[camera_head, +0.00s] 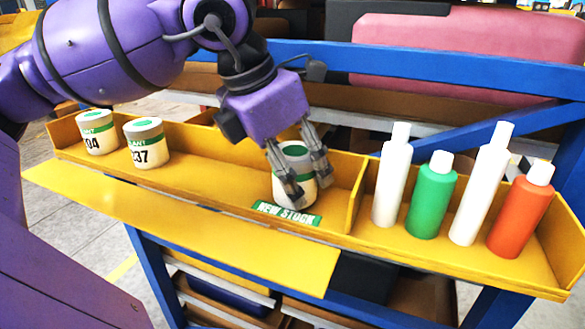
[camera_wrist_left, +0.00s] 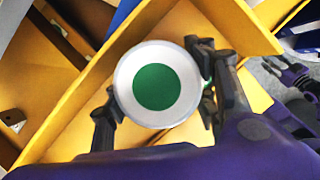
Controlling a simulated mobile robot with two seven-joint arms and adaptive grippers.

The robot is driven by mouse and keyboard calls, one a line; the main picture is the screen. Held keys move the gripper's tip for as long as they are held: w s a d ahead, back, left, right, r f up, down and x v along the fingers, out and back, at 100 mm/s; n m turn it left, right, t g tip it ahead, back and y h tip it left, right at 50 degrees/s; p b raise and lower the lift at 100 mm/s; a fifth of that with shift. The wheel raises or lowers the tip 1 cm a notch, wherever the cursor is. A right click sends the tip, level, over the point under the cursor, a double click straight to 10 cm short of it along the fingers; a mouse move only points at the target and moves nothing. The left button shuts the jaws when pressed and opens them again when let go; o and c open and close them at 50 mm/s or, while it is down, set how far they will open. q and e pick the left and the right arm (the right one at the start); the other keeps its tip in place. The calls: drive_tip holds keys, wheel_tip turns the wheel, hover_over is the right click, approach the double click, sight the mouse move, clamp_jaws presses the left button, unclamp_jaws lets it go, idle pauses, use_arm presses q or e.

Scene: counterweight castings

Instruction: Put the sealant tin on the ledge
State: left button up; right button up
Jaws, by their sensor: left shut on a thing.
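The sealant tin (camera_head: 295,158), white with a green spot on its lid, is upright in my left gripper (camera_head: 298,180). The fingers close on its sides, and its lid (camera_wrist_left: 157,84) faces the camera in the left wrist view. The tin is at the right end of the tray's long left compartment, behind the green NEW STOCK label (camera_head: 287,213). I cannot tell if it touches the tray floor. A flat yellow ledge (camera_head: 200,225) runs along the tray's front, bare.
Two similar tins, marked 04 (camera_head: 97,132) and 37 (camera_head: 146,143), stand at the left end of the yellow tray (camera_head: 215,172). Past a divider (camera_head: 356,195) stand several bottles, white (camera_head: 391,180), green (camera_head: 432,198) and orange (camera_head: 521,213). A blue rail (camera_head: 420,75) runs behind.

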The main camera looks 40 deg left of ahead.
sight(286, 153)
use_arm(q)
drive_tip(key=shift+f, duration=0.15)
drive_tip(key=o, duration=1.4)
drive_tip(key=shift+r, duration=0.25)
drive_tip(key=p+v, duration=0.1)
drive_tip(key=v, duration=0.5)
drive_tip(key=shift+s+r, duration=0.1)
drive_tip(key=shift+r, duration=0.2)
drive_tip(key=v, duration=0.5)
drive_tip(key=shift+s, duration=0.1)
use_arm(e)
drive_tip(key=shift+w+a+r, duration=0.1)
drive_tip(key=shift+w+r, duration=0.1)
drive_tip(key=shift+r, duration=0.35)
drive_tip(key=shift+w+r, duration=0.1)
drive_tip(key=shift+w, duration=0.05)
